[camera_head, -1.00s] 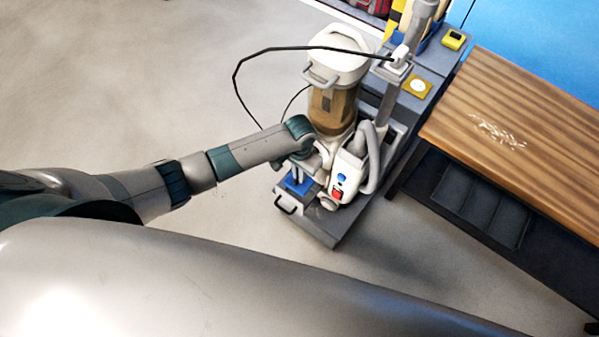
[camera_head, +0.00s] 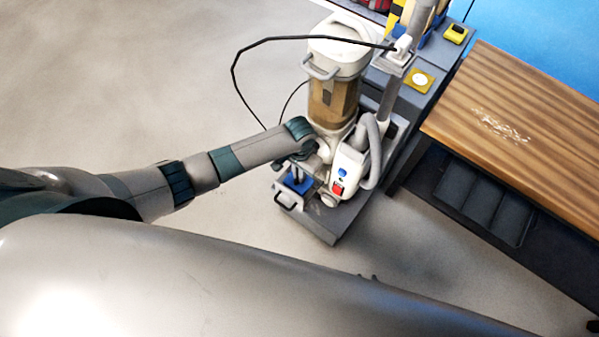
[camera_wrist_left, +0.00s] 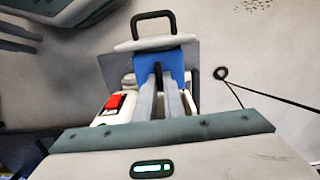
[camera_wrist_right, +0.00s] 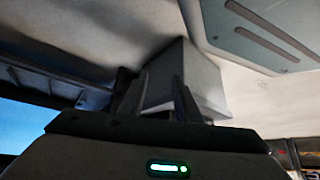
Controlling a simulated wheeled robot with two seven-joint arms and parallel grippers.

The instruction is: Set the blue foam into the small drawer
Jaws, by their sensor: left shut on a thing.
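My left gripper (camera_head: 298,170) is shut on the blue foam (camera_head: 298,185), low at the front of the white and grey machine. In the left wrist view the foam (camera_wrist_left: 150,64) sits between and ahead of the two fingers. The small drawer (camera_head: 278,193), with a black handle, is right at the foam. Its pale front and handle (camera_wrist_left: 153,17) show just beyond the foam in the left wrist view. I cannot tell whether the foam touches the drawer floor. My right gripper (camera_wrist_right: 163,85) has its fingers apart, with a grey surface behind them.
The machine's canister (camera_head: 333,100) and a red switch (camera_head: 337,188) stand close to my left gripper. A black cable (camera_head: 235,80) loops to the left. A wooden table (camera_head: 520,125) is at the right. The floor in front is clear.

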